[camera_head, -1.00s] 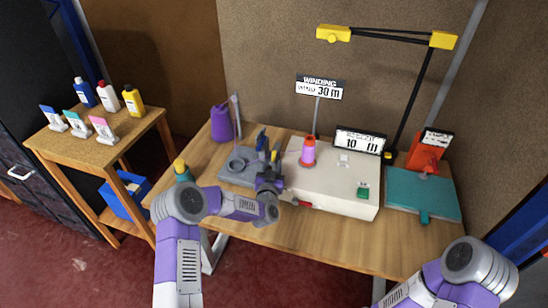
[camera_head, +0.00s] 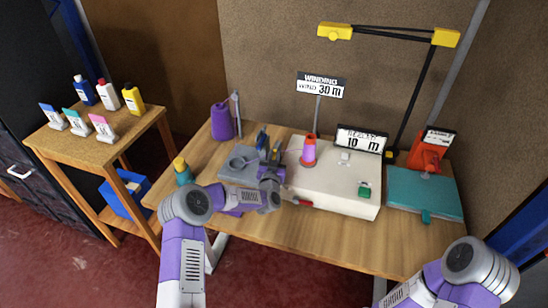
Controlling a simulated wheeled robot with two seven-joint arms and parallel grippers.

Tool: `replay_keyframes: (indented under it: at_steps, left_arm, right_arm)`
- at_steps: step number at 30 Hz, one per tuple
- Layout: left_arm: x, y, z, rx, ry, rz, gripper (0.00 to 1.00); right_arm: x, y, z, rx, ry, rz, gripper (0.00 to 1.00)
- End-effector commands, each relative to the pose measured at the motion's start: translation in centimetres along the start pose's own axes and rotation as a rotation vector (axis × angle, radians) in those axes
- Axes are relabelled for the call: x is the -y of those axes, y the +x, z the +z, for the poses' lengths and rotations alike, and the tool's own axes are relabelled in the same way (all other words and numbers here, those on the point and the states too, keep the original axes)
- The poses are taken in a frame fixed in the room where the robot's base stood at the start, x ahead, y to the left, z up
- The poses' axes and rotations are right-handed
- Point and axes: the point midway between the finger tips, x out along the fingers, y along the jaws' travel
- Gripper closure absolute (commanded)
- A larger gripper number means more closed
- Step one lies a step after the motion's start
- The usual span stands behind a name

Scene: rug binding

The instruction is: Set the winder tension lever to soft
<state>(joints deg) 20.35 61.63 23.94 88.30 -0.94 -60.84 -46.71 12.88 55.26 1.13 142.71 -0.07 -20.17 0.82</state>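The winder is a cream-white box (camera_head: 325,185) on the wooden table, with an orange and pink spool (camera_head: 309,151) on top and a green button (camera_head: 364,190) at its right. A small red-tipped lever (camera_head: 304,203) sticks out low at its front left. I cannot read its setting. My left gripper (camera_head: 271,172) is by the box's left end, left of and apart from the red lever in the picture. Its fingers are too small and hidden to tell open from shut. My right arm shows at the lower right; its gripper is out of view.
A grey tray (camera_head: 236,166) with tools lies behind my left gripper. A purple cone (camera_head: 221,121) and a teal, yellow-capped bottle (camera_head: 182,170) stand left. A teal board (camera_head: 425,195) lies right. Bottles stand on a side table (camera_head: 88,150). The table's front strip is clear.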

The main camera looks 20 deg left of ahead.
Motion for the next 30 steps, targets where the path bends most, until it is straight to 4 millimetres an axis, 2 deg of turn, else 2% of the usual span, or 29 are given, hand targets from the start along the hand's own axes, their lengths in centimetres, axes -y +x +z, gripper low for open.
replay_keyframes:
  at_steps: [14,30]
  left_arm:
    - [0.4,0.1,-0.1,0.012,-0.072,0.001,1.00]
    - [2.4,0.5,0.5,0.093,-0.479,0.009,1.00]
  right_arm:
    - [-0.2,0.6,0.0,0.000,0.000,0.000,1.00]
    - [-1.4,3.8,-0.2,0.000,0.000,0.000,1.00]
